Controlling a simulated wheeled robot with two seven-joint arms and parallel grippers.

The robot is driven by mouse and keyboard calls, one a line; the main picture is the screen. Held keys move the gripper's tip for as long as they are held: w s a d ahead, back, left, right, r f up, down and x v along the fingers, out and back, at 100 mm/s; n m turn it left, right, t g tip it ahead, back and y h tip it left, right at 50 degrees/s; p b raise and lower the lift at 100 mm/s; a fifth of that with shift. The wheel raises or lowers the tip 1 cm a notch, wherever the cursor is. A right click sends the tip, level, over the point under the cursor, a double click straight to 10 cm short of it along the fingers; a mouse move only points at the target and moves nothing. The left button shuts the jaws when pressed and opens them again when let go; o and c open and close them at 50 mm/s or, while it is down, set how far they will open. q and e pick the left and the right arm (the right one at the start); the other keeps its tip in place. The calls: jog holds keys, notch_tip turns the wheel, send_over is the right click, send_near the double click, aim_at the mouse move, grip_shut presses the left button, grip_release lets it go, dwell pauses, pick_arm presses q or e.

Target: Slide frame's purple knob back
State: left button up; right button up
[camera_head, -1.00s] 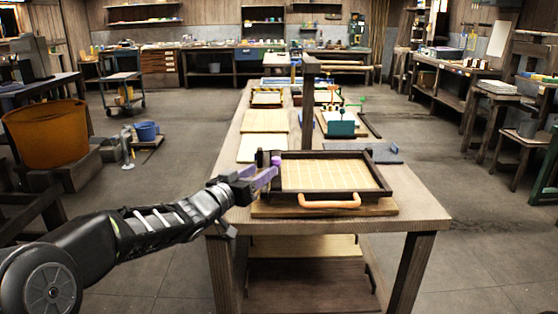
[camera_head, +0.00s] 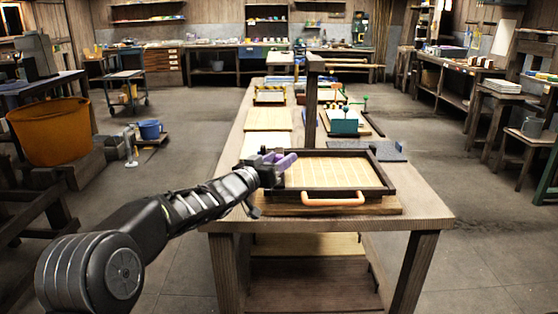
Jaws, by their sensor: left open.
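The dark frame (camera_head: 391,187) holds a tan gridded panel (camera_head: 330,173) and lies near the front end of the long bench. An orange handle (camera_head: 333,202) is on its front side. My left gripper (camera_head: 279,162) is open at the frame's left side, reaching in from the left. Purple shows at its fingertips, at the frame's left rail. I cannot tell there how much is knob and how much is finger, or whether they touch. The gripper hides part of the left rail. My right gripper is not in view.
A dark post (camera_head: 312,100) stands on the bench (camera_head: 430,210) just behind the frame. A grey-blue plate (camera_head: 382,151) lies behind it to the right, and a teal box (camera_head: 344,122) is farther back. Pale boards (camera_head: 268,119) lie at the back left.

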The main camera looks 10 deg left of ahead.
pick_arm(q)
grip_shut()
dwell(0.4)
dwell(0.9)
